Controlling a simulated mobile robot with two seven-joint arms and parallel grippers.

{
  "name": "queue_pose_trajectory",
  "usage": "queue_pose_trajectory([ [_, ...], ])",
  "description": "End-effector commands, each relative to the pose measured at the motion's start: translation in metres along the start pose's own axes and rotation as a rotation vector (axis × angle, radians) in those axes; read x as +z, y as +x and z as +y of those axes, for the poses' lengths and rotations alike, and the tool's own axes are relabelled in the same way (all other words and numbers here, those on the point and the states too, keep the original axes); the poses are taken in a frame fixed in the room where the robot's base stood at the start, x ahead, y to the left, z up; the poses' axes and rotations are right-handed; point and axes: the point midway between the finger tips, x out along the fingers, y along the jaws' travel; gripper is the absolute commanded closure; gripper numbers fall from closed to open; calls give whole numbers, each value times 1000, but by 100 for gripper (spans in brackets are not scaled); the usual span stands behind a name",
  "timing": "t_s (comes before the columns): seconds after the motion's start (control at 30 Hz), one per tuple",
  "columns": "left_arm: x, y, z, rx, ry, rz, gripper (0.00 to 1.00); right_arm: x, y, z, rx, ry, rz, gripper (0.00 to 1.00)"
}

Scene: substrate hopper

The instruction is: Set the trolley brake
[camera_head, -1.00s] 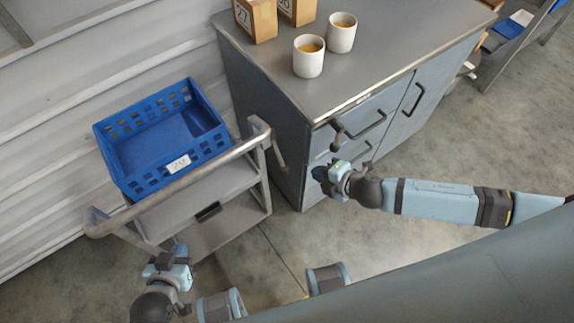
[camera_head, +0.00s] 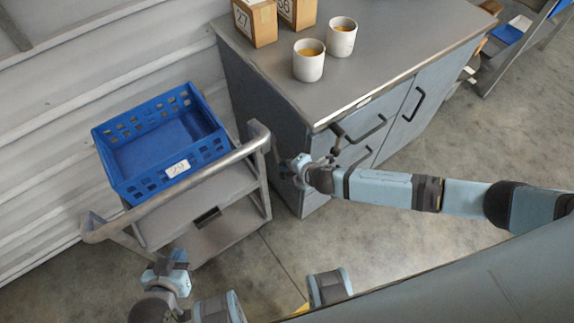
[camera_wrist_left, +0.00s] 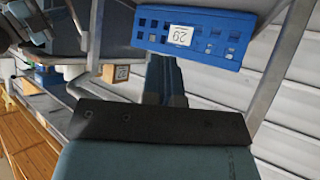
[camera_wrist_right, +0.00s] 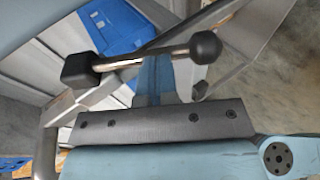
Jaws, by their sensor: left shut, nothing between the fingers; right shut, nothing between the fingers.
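The grey trolley (camera_head: 182,187) stands left of the cabinet, with a bent push handle on its near side. A small dark piece (camera_head: 207,216) shows on its lower part; I cannot tell if it is the brake. A short lever with a black ball knob (camera_wrist_right: 205,47) crosses in front of my right fingers in the right wrist view; contact is unclear. My right gripper (camera_head: 290,168) is shut and empty beside the cabinet, right of the trolley. My left gripper (camera_head: 172,262) is shut and empty at the trolley's near side. It also shows in the left wrist view (camera_wrist_left: 165,75).
A blue crate (camera_head: 172,168) with a white tag sits on the trolley. The grey cabinet (camera_head: 345,88) carries two cups (camera_head: 308,60) and two boxes (camera_head: 255,22). A corrugated wall (camera_head: 60,100) is behind the trolley. Floor at the right (camera_head: 470,140) is clear.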

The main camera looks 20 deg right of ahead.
Motion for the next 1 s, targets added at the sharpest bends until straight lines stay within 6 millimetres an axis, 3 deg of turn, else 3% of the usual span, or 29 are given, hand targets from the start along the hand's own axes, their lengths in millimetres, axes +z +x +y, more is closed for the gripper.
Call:
queue_pose_trajectory([
  [0.33,-1,0,0,0,-1,4,100,0,1,-1,0,0,0,100],
  [0.67,27,24,1,5,8,17,100,-4,14,-11,105,-11,12,100],
  [1.0,34,35,1,8,28,49,100,4,18,-8,232,-44,-1,100],
])
